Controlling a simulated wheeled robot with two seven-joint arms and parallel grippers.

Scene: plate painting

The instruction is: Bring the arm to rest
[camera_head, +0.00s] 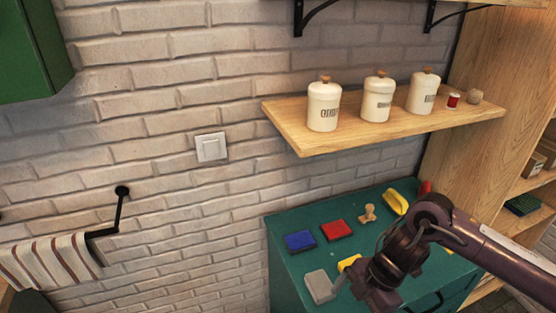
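My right arm comes in from the right over the teal cabinet top. Its dark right gripper (376,297) is low at the bottom edge of the head view, just right of a grey block. Its fingertips are not clear, so I cannot tell whether it is open or shut, or whether it holds anything. My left arm and gripper are not in view.
The teal cabinet (285,264) bears a blue pad (299,241), red pad (336,230), wooden stamp (368,213), grey block (319,286) and yellow items (396,202). The arm hides part of the top. Above, a wooden shelf (300,143) holds three white canisters (323,105).

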